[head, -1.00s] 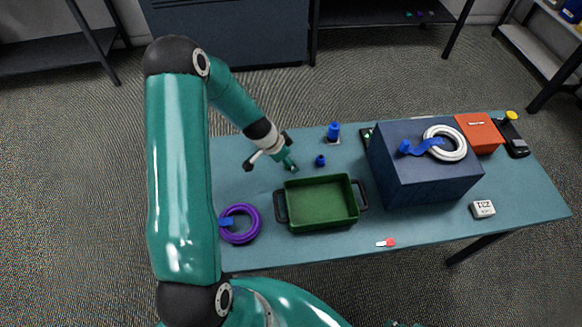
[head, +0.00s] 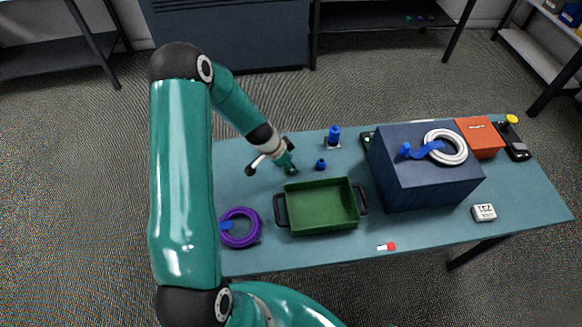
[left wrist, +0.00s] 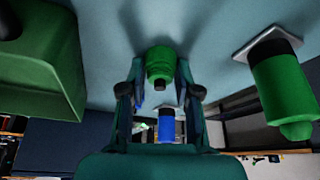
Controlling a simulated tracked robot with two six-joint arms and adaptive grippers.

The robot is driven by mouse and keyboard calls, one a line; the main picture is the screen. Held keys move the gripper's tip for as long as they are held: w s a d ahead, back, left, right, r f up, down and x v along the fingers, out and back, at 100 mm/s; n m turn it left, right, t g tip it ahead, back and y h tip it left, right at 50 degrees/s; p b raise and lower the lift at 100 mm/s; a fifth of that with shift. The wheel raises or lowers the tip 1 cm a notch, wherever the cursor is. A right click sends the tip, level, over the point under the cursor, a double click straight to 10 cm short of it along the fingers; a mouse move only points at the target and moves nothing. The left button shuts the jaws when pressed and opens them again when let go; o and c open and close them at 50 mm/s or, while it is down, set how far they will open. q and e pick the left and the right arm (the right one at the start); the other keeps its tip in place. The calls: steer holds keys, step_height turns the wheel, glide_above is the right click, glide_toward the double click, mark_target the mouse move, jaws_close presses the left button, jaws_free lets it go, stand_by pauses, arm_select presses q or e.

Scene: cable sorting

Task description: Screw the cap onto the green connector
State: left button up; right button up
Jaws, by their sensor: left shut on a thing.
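My left gripper (head: 289,169) is low over the table, left of and behind the green tray. In the left wrist view its fingers are shut on a small green cap (left wrist: 160,64), close to the table surface. The green connector (left wrist: 284,90) stands on a pale square plate with a black collar, at the right of the left wrist view, apart from the cap. In the head view the connector is mostly hidden by my left arm. My right gripper is not in view.
The green tray (head: 288,230) is near the gripper. A blue connector (head: 334,135) and blue cap (head: 321,164) stand to the right. A purple cable coil (head: 254,231) lies front left. A dark blue box (head: 425,185) holds a white coil (head: 459,150). The front middle is mostly clear.

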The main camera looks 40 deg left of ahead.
arm_select(q)
steer(key=shift+r+p, duration=0.7)
steer(key=shift+r, duration=0.1)
step_height(320, 180, up, 18)
steer(key=p, duration=0.5)
steer(key=shift+r+p, duration=0.25)
steer(key=shift+p, duration=0.05)
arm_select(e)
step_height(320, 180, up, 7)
arm_select(q)
steer(key=w+d+r+n, duration=0.1)
steer(key=w+d, duration=0.2)
steer(key=d, duration=0.7)
steer(key=w+d+r+n+y, duration=0.1)
steer(key=w+d, duration=0.3)
steer(key=d, duration=0.6)
steer(key=shift+r+n, duration=0.25)
steer(key=shift+n, duration=0.35)
steer(key=shift+d, duration=0.15)
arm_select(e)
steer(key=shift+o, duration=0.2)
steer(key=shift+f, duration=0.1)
